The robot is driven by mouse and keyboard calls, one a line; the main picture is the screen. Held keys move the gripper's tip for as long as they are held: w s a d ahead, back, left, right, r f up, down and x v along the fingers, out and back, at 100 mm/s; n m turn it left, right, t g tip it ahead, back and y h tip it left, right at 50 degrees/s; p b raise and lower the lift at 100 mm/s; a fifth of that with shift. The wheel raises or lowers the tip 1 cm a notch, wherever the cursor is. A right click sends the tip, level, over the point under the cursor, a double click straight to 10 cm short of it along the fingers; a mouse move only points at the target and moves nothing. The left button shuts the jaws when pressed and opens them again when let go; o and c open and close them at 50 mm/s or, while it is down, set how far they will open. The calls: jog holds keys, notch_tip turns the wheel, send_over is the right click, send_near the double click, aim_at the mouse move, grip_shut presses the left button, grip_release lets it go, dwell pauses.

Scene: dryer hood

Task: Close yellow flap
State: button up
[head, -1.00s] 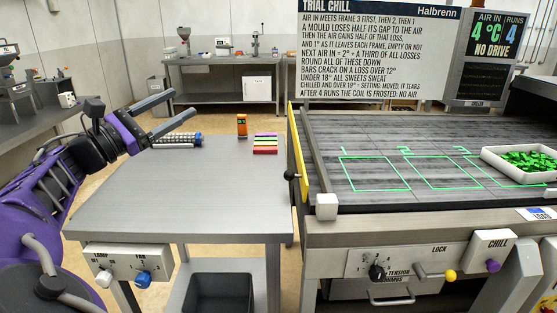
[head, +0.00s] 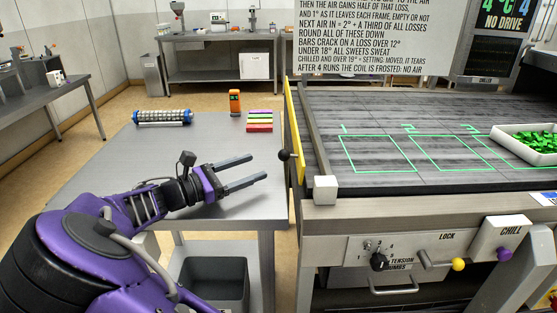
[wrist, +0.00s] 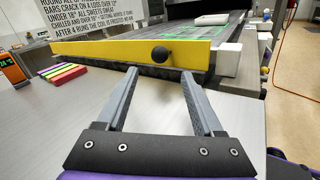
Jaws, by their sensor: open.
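The yellow flap (head: 294,130) is a long narrow panel along the left end of the dark conveyor bed. In the wrist view the yellow flap (wrist: 120,54) spans the bed's end ahead of my fingers, with a round black knob (wrist: 161,54) on its face. The black knob (head: 284,155) also shows in the head view. My gripper (head: 259,169) is open and empty above the steel table, left of the flap and pointing toward it. In the wrist view my gripper (wrist: 160,84) has its two fingers wide apart, the knob beyond and between them, with a gap.
The steel table (head: 100,180) holds a beaded roller (head: 163,117), an orange meter (head: 235,102) and coloured bars (head: 260,121) at the back. A white block (head: 325,189) stands at the bed's near corner. A white tray of green pieces (head: 527,143) sits on the bed.

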aim_at(279, 156)
jog(key=b+x, duration=0.1)
jog(key=x, duration=0.7)
jog(key=shift+w+d+r, duration=0.1)
jog(key=shift+w+d, duration=0.1)
jog(key=shift+d, duration=0.1)
grip_shut()
